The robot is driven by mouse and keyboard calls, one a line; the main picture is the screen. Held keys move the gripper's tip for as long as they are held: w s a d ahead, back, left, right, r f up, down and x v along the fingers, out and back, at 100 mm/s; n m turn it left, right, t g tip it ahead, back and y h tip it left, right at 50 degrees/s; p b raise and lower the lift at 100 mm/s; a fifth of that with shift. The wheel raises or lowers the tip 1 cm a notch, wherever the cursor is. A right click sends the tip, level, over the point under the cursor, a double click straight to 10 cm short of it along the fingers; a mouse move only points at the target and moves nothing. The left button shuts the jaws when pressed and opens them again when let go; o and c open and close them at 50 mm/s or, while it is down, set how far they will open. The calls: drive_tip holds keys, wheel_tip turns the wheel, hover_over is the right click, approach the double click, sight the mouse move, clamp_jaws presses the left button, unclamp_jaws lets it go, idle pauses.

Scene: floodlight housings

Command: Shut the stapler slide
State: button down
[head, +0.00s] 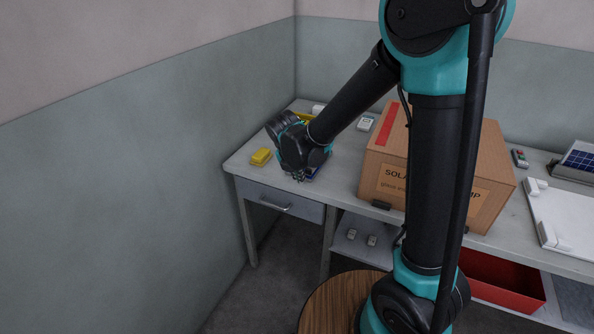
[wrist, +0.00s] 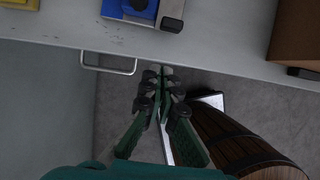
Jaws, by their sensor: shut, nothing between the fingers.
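A blue tool with a grey metal part and a dark end piece, which looks like the stapler (wrist: 128,10), lies on the workbench near its front edge, at the top of the wrist view. The grey part with the dark end (wrist: 172,24) sticks out to the right of the blue body; the tool's far side is cut off. In the head view only a bit of blue (head: 318,171) shows beside my gripper. My gripper (wrist: 166,70) is shut and empty, its tips apart from the stapler, over the bench's front edge and drawer side. In the head view my gripper (head: 298,178) is partly hidden by its wrist.
A yellow block (head: 261,157) lies left on the workbench (head: 244,163). A large cardboard box (head: 378,166) stands right of the gripper. A drawer handle (wrist: 108,64) juts from the front.

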sight(314, 166)
drive_tip(key=shift+w+d+r, duration=0.1)
drive_tip(key=shift+w+d, duration=0.3)
drive_tip(key=shift+w, duration=0.5)
drive_tip(key=shift+w+d, duration=0.35)
drive_tip(key=shift+w, duration=0.5)
drive_tip(key=w+d, duration=0.1)
drive_tip(key=w, duration=0.1)
drive_tip(key=w+d, duration=0.1)
drive_tip(key=w, duration=0.2)
drive_tip(key=w+d, duration=0.1)
drive_tip(key=w, duration=0.1)
drive_tip(key=shift+w, duration=0.25)
